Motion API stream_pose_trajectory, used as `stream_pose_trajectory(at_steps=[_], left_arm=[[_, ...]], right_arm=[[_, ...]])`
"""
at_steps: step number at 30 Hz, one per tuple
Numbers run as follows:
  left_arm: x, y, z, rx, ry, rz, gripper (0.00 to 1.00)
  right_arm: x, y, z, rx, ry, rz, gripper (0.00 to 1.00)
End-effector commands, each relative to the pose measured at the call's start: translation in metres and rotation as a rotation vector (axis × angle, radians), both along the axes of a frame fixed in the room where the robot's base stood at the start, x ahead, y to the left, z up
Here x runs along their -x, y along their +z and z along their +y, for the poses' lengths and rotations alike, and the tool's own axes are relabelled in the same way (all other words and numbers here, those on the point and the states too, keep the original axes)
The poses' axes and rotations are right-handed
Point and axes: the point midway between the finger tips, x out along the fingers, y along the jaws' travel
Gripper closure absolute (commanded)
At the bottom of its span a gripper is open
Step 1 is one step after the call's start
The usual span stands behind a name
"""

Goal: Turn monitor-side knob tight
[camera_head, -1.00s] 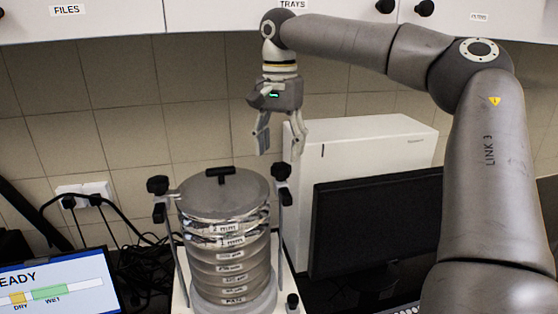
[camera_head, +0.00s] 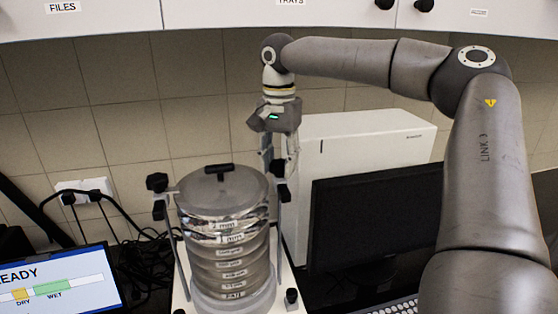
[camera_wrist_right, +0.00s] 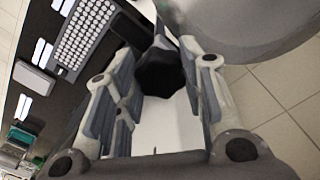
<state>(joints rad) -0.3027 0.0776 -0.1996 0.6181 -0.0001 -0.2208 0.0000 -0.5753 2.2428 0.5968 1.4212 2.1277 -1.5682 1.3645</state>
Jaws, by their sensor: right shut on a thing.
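The sieve stack (camera_head: 226,245) stands upright under a grey lid (camera_head: 195,187) with a black handle on top. The black monitor-side knob (camera_head: 279,169) is at the top of the rod on the stack's right. My right gripper (camera_head: 279,162) points down over this rod and is shut on the knob. In the right wrist view the dark lobed knob (camera_wrist_right: 160,74) sits between the two fingers. Another black knob (camera_head: 157,182) tops the rod on the stack's left. My left gripper is not in view.
A black monitor (camera_head: 372,222) and a white box (camera_head: 350,150) stand to the right of the shaker. A screen reading READY (camera_head: 60,285) is at the left, with cables behind it. Cabinets (camera_head: 230,14) hang above.

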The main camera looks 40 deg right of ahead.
Motion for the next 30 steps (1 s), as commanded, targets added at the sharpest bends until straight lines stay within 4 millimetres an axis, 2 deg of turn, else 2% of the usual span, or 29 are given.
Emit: stream_pose_trajectory(at_steps=[8, 14, 30], left_arm=[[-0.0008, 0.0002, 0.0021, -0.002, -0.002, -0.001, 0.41], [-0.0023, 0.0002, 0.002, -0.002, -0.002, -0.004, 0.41], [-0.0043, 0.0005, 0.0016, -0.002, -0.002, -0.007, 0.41]], right_arm=[[0.0, 0.0004, 0.0001, 0.0, 0.025, 0.0, 0.87], [0.0002, 0.0005, 0.0004, 0.0, 0.113, 0.0, 0.87], [0.0012, 0.0006, -0.0006, 0.0, 0.595, 0.0, 0.87]])
